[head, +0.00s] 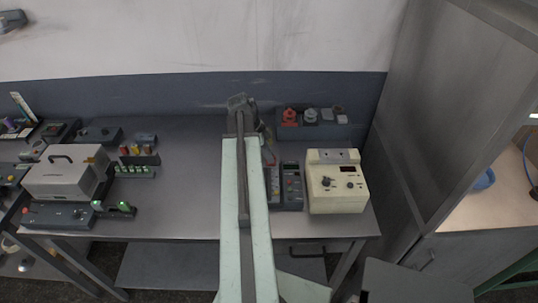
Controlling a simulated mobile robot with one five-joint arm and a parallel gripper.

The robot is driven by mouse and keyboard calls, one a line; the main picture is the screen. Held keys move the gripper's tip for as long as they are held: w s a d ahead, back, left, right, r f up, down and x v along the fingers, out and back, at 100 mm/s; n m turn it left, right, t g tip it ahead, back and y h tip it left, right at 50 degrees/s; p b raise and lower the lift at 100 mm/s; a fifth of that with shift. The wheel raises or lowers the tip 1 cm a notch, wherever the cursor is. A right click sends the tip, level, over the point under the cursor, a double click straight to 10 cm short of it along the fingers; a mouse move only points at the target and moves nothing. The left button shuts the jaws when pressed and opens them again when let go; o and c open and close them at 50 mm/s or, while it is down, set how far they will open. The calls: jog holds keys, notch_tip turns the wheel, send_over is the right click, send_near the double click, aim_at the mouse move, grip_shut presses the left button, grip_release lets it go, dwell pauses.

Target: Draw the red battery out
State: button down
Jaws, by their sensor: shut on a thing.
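My arm reaches away from me over the middle of the bench, and my gripper (243,106) is at its far end. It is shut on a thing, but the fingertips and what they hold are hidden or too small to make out. Just right of the arm stands a dark handheld device (291,186) with small coloured buttons. Another narrow device (272,183) beside it is partly covered by the arm, with a small reddish patch above it. I cannot make out the red battery for certain.
A cream meter box (337,182) stands right of the devices on the grey bench (190,190). A dark block with red and grey knobs (313,122) stands at the back. At left are a grey case (65,175) and a row of coloured pieces (138,152). A metal partition (440,110) rises at right.

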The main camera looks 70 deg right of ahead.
jog(key=shift+r, duration=0.1)
jog(key=shift+r+p, duration=2.25)
jog(key=shift+p, duration=0.1)
